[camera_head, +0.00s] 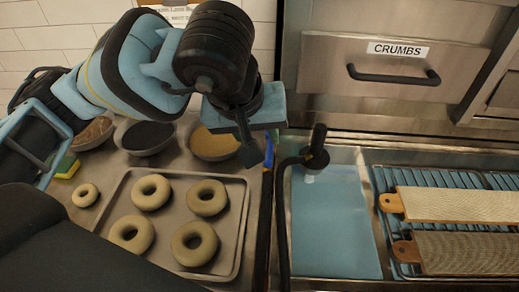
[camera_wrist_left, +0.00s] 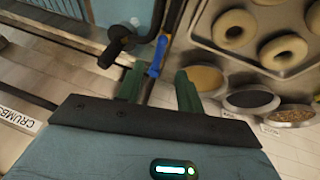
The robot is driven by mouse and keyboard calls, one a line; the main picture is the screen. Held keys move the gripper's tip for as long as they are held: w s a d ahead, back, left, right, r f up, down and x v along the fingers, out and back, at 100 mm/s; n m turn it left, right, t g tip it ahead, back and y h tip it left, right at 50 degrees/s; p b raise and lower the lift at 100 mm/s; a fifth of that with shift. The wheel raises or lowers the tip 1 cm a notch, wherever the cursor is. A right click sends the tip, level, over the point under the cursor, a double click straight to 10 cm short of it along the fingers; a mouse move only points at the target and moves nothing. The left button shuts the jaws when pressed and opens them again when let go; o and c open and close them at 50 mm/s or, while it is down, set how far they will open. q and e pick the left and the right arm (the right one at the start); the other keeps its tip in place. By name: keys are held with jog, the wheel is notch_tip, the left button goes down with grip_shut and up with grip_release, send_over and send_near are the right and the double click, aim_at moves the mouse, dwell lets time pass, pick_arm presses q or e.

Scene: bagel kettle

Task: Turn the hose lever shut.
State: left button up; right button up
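The hose lever (camera_wrist_left: 153,69) is a small blue handle on the black hose (camera_wrist_left: 170,28). In the head view a narrow blue part of the lever (camera_head: 268,154) shows just right of my left gripper's finger. My left gripper (camera_head: 256,146) comes down from above beside it. In the left wrist view my left gripper (camera_wrist_left: 160,86) is open, and the lever lies in line with the gap between its fingers. I cannot tell whether they touch. The hose's black nozzle (camera_head: 318,148) hangs over the water basin (camera_head: 335,225). My right gripper is not in view.
A tray (camera_head: 237,255) of several bagels lies left of the hose, with bowls of toppings (camera_head: 148,136) behind it. A rack (camera_head: 385,180) with two boards (camera_head: 455,205) is at the right. A CRUMBS drawer (camera_head: 395,75) stands at the back.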

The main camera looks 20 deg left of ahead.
aim_at(268, 155)
pick_arm(q)
jog(key=shift+f, duration=0.1)
jog(key=shift+x, duration=3.85)
jog(key=shift+c, duration=0.5)
grip_shut()
